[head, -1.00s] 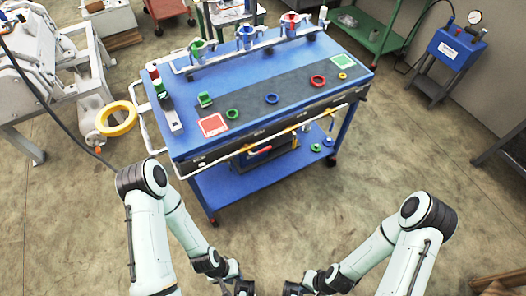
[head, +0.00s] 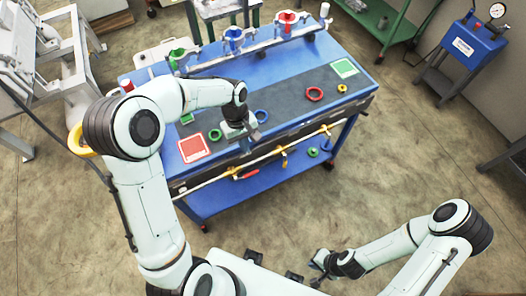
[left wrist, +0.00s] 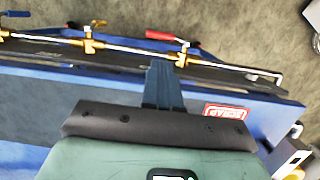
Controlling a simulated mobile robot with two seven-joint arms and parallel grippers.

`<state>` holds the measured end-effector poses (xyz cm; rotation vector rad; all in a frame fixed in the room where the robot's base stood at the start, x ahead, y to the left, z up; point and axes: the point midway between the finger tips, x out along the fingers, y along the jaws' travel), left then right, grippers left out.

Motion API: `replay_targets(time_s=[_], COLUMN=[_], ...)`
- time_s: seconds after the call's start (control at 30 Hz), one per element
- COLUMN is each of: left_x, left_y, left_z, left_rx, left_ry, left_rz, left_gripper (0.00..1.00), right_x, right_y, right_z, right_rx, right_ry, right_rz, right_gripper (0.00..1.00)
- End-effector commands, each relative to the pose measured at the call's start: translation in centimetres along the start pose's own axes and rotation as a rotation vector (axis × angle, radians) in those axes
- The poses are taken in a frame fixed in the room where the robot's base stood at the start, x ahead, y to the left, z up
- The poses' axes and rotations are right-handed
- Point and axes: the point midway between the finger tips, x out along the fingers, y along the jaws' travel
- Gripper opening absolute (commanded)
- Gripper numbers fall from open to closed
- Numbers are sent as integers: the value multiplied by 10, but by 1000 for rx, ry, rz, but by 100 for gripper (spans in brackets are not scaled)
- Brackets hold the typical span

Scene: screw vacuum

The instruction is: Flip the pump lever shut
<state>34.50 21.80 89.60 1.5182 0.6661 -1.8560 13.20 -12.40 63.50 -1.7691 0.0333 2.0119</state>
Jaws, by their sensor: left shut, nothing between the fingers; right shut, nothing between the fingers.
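A red-handled lever (head: 246,174) sits on the pipe along the front of the blue cart (head: 215,205). In the left wrist view the red handle (left wrist: 163,35) runs from a brass valve (left wrist: 180,55) close to the line of the pipe. My left gripper (head: 256,136) is shut and empty above the cart top near its front edge. In the left wrist view my left gripper's shut fingers (left wrist: 164,72) point toward the pipe and lever, apart from the handle. My right gripper (head: 316,273) is shut and empty, low in front of the cart.
Coloured rings, such as a red one (head: 314,94), and a red-framed pad (head: 192,148) lie on the cart. Funnel-like holders (head: 233,40) line the back. A blue gauge unit (head: 466,46) stands right.

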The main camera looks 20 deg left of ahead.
Motion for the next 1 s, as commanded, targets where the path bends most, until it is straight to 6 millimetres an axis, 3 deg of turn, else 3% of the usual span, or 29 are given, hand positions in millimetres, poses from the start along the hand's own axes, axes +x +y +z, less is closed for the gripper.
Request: replay_targets(time_s=[0.13,0.53,0.67,1.0], left_x=[-14,-9,8,80], left_y=[-2,-2,-3,-4], left_z=[-1,0,0,0], left_rx=[-25,-25,-26,-24], left_ry=[8,5,3,1], left_rz=[-10,-12,-14,-14], left_gripper=[0,0,0,0], right_x=[0,0,2,7], right_y=[0,0,1,4], right_z=[0,1,2,4], right_rx=[0,1,1,2], right_ry=[-1,-2,-3,-6], right_rz=[0,0,1,2], right_gripper=[0,0,0,0])
